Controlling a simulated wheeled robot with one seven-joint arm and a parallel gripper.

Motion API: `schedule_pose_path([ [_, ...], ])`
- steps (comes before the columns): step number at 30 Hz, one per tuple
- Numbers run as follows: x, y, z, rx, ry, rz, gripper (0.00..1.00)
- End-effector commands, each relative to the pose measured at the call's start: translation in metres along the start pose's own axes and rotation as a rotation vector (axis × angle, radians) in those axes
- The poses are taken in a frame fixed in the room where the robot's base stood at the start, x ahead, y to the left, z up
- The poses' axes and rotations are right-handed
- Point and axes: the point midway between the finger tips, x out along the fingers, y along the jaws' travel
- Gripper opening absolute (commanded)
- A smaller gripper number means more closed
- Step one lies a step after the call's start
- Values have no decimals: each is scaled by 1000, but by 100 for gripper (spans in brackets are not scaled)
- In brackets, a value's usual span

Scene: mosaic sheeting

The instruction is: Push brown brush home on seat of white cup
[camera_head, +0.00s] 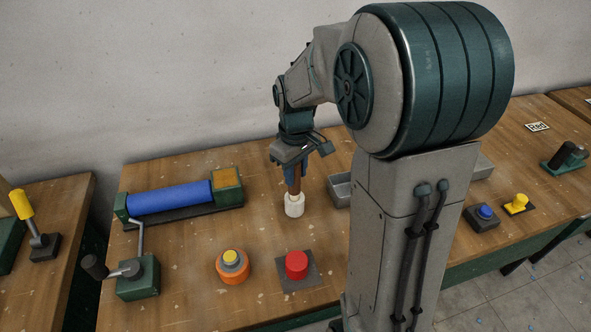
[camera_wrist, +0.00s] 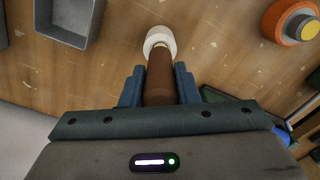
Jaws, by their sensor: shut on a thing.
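The brown brush (camera_head: 296,183) is upright between the fingers of my gripper (camera_head: 296,171), which is shut on it. In the wrist view, the brown brush (camera_wrist: 159,82) runs from between the blue fingers of my gripper (camera_wrist: 160,86) toward the white cup. The white cup (camera_head: 294,206) stands on the wooden table directly below the brush. The white cup (camera_wrist: 160,40) surrounds the brush's lower end in the wrist view. The brush's tip is hidden, and I cannot tell how deep it sits.
A blue roller (camera_head: 170,198) lies at the left, with a crank (camera_head: 138,272) in front. An orange round thing with a yellow top (camera_head: 233,264) and a red button (camera_head: 297,264) stand in front of the cup. A grey tray (camera_head: 340,190) is right of the cup.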

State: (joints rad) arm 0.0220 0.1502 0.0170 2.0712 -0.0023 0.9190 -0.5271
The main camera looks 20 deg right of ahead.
Motion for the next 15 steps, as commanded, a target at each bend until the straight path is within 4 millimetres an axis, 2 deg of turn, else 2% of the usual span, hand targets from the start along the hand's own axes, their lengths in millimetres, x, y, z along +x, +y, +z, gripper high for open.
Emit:
schedule_pose_path([
  [15,17,0,0,0,0,0,5],
])
